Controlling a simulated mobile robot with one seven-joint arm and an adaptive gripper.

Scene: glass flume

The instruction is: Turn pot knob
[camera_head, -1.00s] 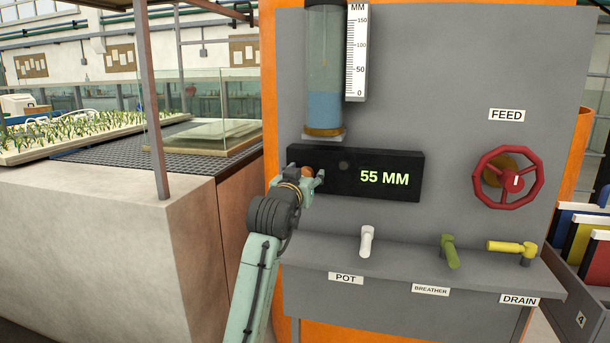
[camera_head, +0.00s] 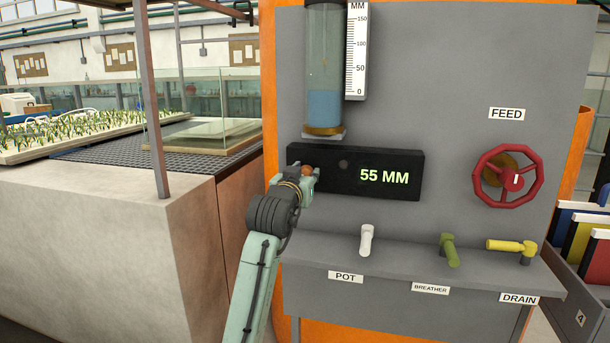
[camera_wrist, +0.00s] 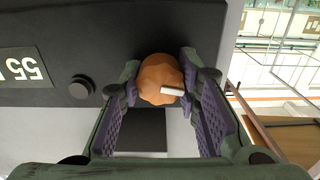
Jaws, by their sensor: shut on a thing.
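An orange-brown knob (camera_wrist: 155,72) with a white pointer mark sits on the face of the black display box (camera_head: 340,180). The knob also shows in the head view (camera_head: 306,170), partly covered by my gripper. My gripper (camera_head: 308,174) is at the left end of the box, shut on the knob. In the wrist view my gripper (camera_wrist: 161,78) has one finger on each side of the knob. The display reads 55 MM.
A small dark button (camera_wrist: 80,87) is beside the knob. A glass cylinder (camera_head: 324,60) with blue water stands above the box. Green (camera_head: 449,250) and yellow (camera_head: 510,247) levers and a red wheel (camera_head: 508,177) are to the right. A concrete bench (camera_head: 100,240) is at left.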

